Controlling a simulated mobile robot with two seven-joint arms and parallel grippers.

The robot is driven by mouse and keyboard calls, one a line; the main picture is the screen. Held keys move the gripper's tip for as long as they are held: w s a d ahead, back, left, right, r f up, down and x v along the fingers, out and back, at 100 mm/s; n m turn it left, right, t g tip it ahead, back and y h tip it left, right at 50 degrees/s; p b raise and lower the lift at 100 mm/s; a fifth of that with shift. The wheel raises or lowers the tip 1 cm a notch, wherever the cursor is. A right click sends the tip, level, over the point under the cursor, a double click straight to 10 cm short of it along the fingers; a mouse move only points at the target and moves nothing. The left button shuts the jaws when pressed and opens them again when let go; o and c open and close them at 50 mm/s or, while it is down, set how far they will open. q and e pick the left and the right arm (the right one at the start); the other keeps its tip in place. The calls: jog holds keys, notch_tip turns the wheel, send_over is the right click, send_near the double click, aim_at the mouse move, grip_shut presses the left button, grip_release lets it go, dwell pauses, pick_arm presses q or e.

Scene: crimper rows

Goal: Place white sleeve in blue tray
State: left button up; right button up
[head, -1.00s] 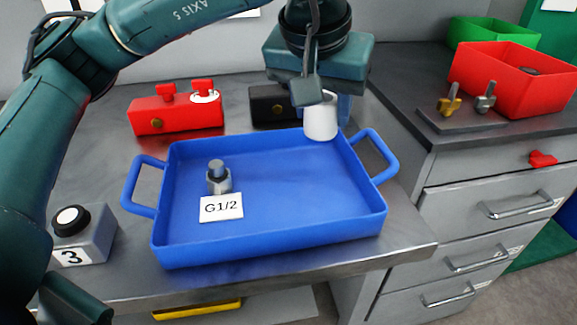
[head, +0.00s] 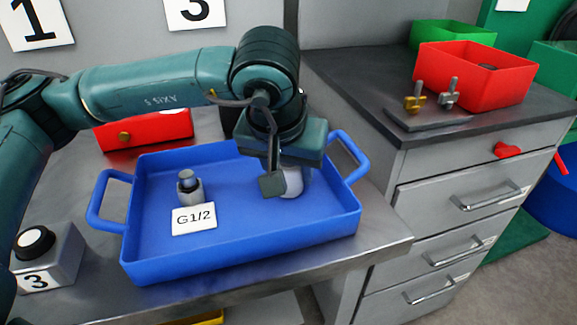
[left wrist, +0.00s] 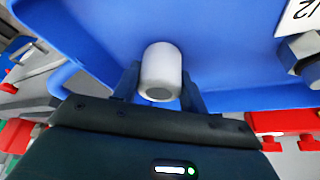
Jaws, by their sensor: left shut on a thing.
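The white sleeve (head: 292,183) is held in my left gripper (head: 282,180), over the right part of the blue tray (head: 240,232). In the left wrist view the sleeve (left wrist: 161,70) sits between the two fingers (left wrist: 160,88), with the blue tray floor (left wrist: 225,50) behind it. The gripper is shut on the sleeve. The sleeve is low inside the tray's outline; I cannot tell whether it touches the floor. In the head view the gripper hides part of the sleeve. My right gripper is not in view.
A metal fitting (head: 189,188) stands in the tray's left part beside a G1/2 card (head: 194,219). A grey box numbered 3 (head: 48,262) stands left of the tray. A red block (head: 150,130) is behind it. A red bin (head: 475,75) stands on the right cabinet.

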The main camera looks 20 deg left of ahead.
pick_arm(q)
jog(key=shift+f, duration=0.2)
jog(key=o, duration=1)
jog(key=shift+r, duration=0.1)
jog(key=shift+c, duration=0.2)
jog(key=shift+r, duration=0.4)
jog(key=p+v, duration=0.1)
jog(key=v, duration=1)
jog(key=shift+s+r, duration=0.15)
jog(key=shift+r, duration=0.05)
